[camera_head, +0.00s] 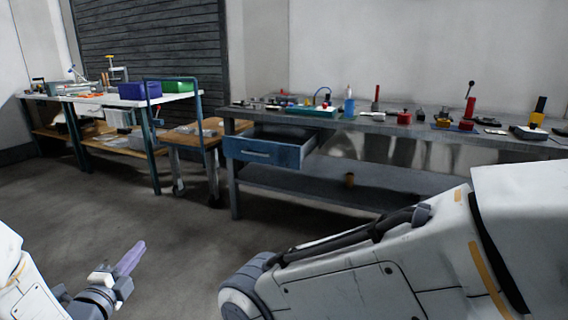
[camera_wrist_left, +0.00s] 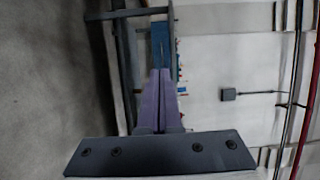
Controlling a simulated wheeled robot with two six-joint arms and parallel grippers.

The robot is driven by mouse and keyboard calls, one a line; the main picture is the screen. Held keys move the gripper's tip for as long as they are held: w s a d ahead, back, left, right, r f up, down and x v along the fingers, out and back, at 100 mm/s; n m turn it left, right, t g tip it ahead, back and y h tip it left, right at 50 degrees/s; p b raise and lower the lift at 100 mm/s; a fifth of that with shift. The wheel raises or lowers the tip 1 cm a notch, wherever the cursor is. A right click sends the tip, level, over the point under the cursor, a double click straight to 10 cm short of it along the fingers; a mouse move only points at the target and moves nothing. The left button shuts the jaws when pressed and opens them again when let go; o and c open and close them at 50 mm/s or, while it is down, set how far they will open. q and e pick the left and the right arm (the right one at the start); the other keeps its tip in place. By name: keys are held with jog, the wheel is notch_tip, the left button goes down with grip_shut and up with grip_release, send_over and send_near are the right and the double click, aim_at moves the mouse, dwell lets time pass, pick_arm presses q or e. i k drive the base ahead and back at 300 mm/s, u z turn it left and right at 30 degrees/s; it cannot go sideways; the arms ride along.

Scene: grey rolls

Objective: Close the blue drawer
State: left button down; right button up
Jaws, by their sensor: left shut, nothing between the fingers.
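The blue drawer (camera_head: 262,152) hangs under the left end of a long grey workbench (camera_head: 234,190) in the head view. It is pulled out, with its front standing forward of the bench and a light bar handle on it. My left gripper (camera_head: 133,256) is low at the lower left, well short of the drawer, with its purple fingers shut and empty. In the left wrist view, turned sideways, the shut fingers (camera_wrist_left: 160,74) point toward a blue patch (camera_wrist_left: 160,42) that looks like the drawer. My right arm fills the lower right; its gripper is out of view.
Tools and bottles stand on the bench, among them a white and blue bottle (camera_head: 349,103). A cart with a blue frame (camera_head: 211,165) stands left of the drawer. A white-topped table (camera_head: 100,98) is farther left. Open floor lies before the drawer.

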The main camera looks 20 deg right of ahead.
aim_at(278, 146)
jog(key=z, duration=0.6)
jog(key=i, duration=1.3)
jog(key=z, duration=0.15)
